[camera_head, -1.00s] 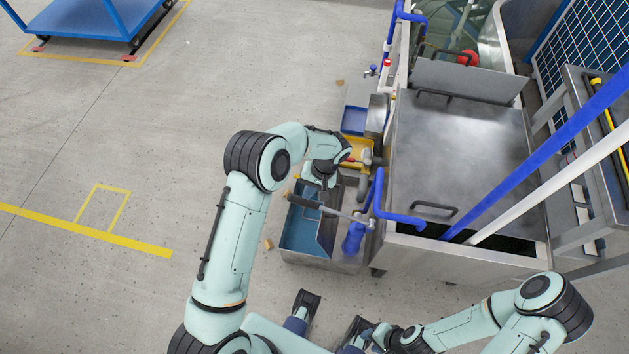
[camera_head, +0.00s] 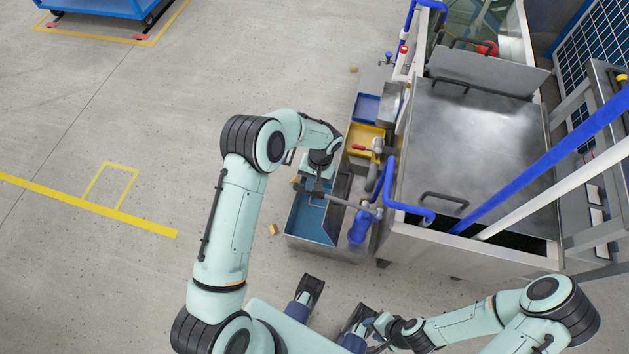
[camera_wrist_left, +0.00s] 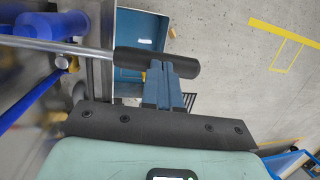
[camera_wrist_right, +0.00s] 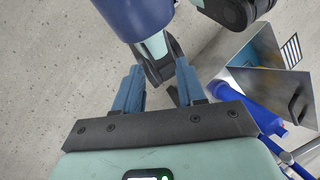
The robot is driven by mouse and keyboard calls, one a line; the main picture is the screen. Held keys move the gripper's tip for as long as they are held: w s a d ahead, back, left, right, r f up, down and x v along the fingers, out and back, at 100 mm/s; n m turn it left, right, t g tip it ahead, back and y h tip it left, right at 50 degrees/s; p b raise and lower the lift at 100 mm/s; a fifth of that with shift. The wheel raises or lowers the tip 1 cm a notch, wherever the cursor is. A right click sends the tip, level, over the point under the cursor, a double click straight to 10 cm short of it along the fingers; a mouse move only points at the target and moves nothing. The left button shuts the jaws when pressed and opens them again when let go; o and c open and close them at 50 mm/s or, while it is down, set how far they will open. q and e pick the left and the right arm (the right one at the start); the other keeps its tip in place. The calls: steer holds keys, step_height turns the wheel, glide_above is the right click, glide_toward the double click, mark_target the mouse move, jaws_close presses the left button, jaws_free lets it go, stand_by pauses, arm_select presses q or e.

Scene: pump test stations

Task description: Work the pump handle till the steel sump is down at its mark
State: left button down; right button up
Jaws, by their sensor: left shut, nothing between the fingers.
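The steel sump (camera_head: 309,219) is an open box with a blue inside, on the floor left of the big steel tank. The pump handle is a grey rod (camera_head: 350,204) crossing above it from the blue pump (camera_head: 360,228), ending in a black grip. The grip (camera_wrist_left: 128,62) shows in the left wrist view. My left gripper (camera_head: 317,187) is at the grip, its fingers (camera_wrist_left: 163,72) shut with nothing between them, overlapping the grip in view; I cannot tell whether they touch. My right gripper (camera_wrist_right: 157,82) is open and low by my base. The sump's level mark is not clear.
The steel tank (camera_head: 465,140) with a blue pipe (camera_head: 405,209) stands close on the right. A yellow bin (camera_head: 361,143) and a blue bin (camera_head: 366,107) are behind the sump. A striped plate (camera_wrist_right: 291,50) shows beside the sump. Floor on the left is clear.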

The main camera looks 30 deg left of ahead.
arm_select(q)
step_height(320, 180, down, 12)
steer(key=a+h+b, duration=0.1)
steer(key=h+b, duration=0.1)
steer(key=b, duration=0.4)
steer(key=shift+s+a+b, duration=0.2)
steer(key=shift+s+b, duration=0.15)
steer(key=shift+s, duration=0.1)
arm_select(e)
steer(key=w+d+f+t, duration=0.1)
steer(key=w+f+t, duration=0.1)
steer(key=w+f, duration=0.3)
step_height(320, 180, down, 2)
steer(key=shift+d+h, duration=0.3)
steer(key=shift+d, duration=0.1)
steer(key=shift+w, duration=0.1)
arm_select(q)
steer(key=a+p+v, duration=0.3)
steer(key=p+v, duration=0.1)
steer(key=v, duration=1.1)
steer(key=shift+s+r+t, duration=0.15)
steer(key=shift+s+t, duration=0.15)
steer(key=shift+s, duration=0.1)
arm_select(e)
steer(key=s+a+r+g, duration=0.1)
steer(key=s+a+r, duration=0.1)
steer(key=s+r, duration=0.1)
steer(key=shift+s+r+g, duration=0.3)
steer(key=shift+s+r, duration=0.05)
steer(key=shift+r, duration=0.35)
